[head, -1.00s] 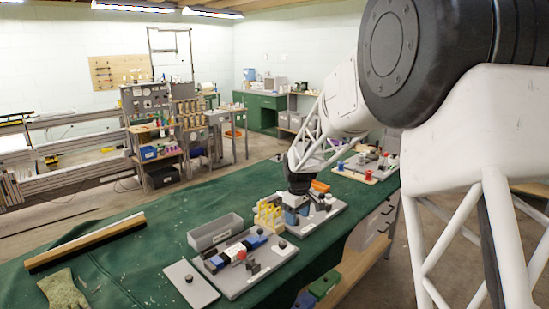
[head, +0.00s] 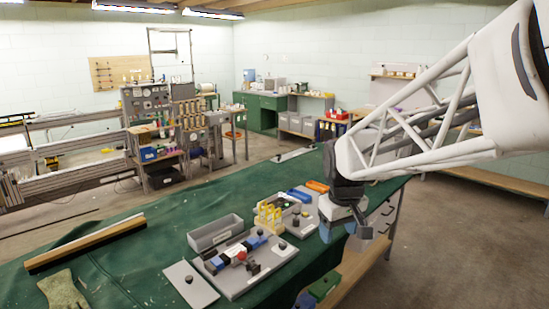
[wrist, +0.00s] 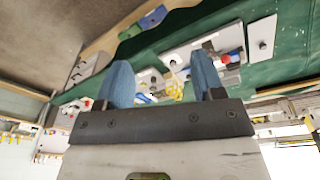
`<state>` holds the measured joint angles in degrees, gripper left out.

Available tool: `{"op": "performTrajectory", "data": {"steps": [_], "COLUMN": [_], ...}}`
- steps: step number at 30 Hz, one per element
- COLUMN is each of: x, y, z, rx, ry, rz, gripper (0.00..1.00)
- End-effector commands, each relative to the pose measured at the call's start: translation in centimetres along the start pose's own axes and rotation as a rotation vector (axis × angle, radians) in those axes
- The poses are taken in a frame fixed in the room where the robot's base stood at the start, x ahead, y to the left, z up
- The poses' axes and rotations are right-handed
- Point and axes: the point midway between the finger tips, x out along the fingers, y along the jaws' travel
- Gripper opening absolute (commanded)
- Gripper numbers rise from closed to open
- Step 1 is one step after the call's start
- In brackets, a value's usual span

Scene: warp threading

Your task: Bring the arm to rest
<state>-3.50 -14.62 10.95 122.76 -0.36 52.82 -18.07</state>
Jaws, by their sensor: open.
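My gripper (head: 339,232) hangs in the air near the right edge of the green-covered bench (head: 130,235), to the right of the work boards. Its two blue fingers stand apart with nothing between them. In the wrist view my gripper (wrist: 163,80) is also open and empty, with the boards showing beyond the fingers. My white lattice arm reaches in from the upper right of the head view. It hides part of the bench's right end.
A grey board (head: 250,272) with blue and red parts, a yellow rack (head: 268,217), a grey bin (head: 215,232) and a flat plate (head: 190,284) sit on the bench. A wooden bar (head: 85,243) and glove (head: 62,292) lie left. Drawers (head: 378,222) are below the right edge.

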Motion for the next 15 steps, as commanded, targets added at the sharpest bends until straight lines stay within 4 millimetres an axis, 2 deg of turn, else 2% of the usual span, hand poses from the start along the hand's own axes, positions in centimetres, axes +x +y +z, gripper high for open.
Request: {"op": "performTrajectory", "data": {"steps": [1, 6, 15], "x": [-0.5, -1.7, -2.6], "y": [-0.2, -1.1, -2.7], "z": [1.4, 5.7, 13.3], "rx": [0.021, 0.092, 0.217], "ry": [0.006, 0.022, 0.049], "rz": [0.003, 0.01, 0.02], "gripper": [0.62, 0.62, 0.62]}}
